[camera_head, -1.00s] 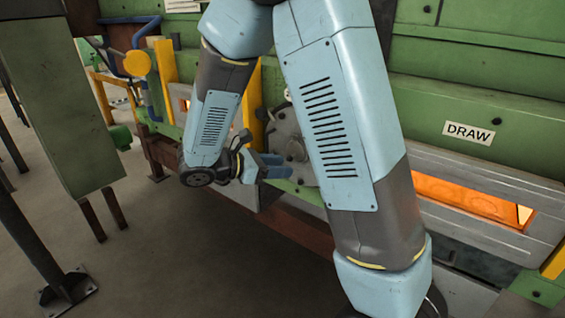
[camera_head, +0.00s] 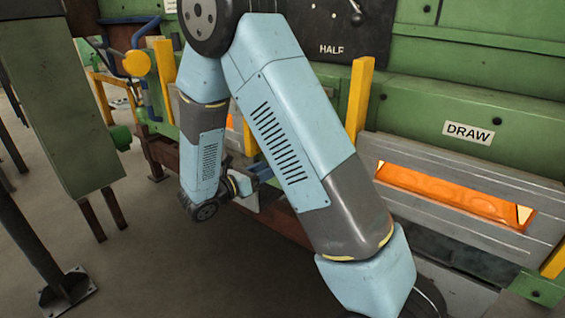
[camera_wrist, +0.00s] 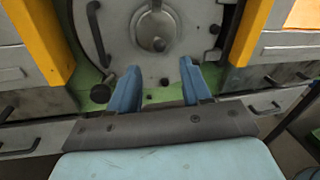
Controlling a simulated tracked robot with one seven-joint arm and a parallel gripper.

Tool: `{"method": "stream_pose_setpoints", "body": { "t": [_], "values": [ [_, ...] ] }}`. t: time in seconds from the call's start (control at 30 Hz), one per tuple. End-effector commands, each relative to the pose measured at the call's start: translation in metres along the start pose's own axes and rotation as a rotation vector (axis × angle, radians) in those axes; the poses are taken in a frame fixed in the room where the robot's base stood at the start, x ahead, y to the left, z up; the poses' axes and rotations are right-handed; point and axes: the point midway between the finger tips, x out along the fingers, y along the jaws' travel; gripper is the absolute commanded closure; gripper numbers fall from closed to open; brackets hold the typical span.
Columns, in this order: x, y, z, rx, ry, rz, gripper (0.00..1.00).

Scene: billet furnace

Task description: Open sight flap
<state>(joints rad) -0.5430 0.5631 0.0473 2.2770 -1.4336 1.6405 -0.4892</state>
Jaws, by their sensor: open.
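A round grey metal plate with a smaller domed disc (camera_wrist: 157,28) at its centre shows at the top of the wrist view; I take the disc as the sight flap, but cannot be sure. A curved dark handle (camera_wrist: 98,30) is on the plate's left side, and a dark knob (camera_wrist: 101,93) sits low at the left. My gripper (camera_wrist: 157,82) has its two blue fingers apart, with nothing between them, below the disc in the picture. In the head view my gripper (camera_head: 258,178) is beside the furnace side, partly behind my arm, which hides the round plate.
Yellow posts (camera_wrist: 38,40) flank the plate. In the head view, a glowing slot (camera_head: 455,195) lies under the DRAW sign (camera_head: 468,132), and a dark panel (camera_head: 335,30) marked HALF carries a lever. A green column (camera_head: 60,110) stands left; floor between is clear.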

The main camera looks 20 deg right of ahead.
Motion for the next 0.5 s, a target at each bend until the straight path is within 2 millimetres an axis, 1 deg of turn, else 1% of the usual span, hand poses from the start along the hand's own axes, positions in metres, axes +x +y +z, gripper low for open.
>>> {"method": "stream_pose_setpoints", "body": {
  "t": [0.03,0.1,0.3,0.5],
  "values": [
    [0.010,-0.001,0.000,0.000,0.000,-0.003,0.52],
    [0.022,-0.001,0.000,0.000,0.001,-0.003,0.52],
    [0.053,-0.001,0.000,0.001,0.001,-0.003,0.52],
    [0.071,0.000,0.000,0.001,0.001,0.000,0.52]
  ]
}}
